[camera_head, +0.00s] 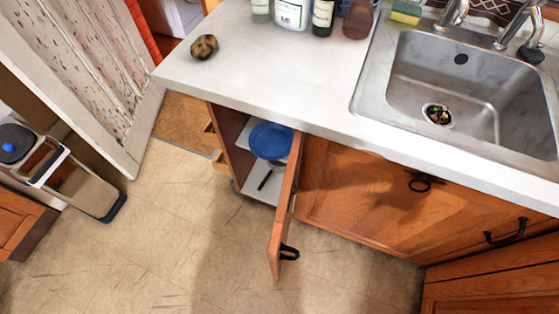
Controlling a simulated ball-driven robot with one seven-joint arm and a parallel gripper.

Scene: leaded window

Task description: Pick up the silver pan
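I cannot make out a silver pan for certain. An open cabinet (233,130) under the counter holds a round blue dish or pan (270,140). A short black bar, perhaps a handle (265,180), shows below the blue thing on a pale shelf; what it belongs to is unclear. The counter top and the open door hide part of the cabinet's inside. My gripper is not in view.
The cabinet door (283,215) stands open, jutting over the tiled floor (170,240). The counter (280,70) carries bottles (292,14), a brown speckled lump (204,47) and a sink (470,85). A bin-like container (85,185) stands left. The middle floor is clear.

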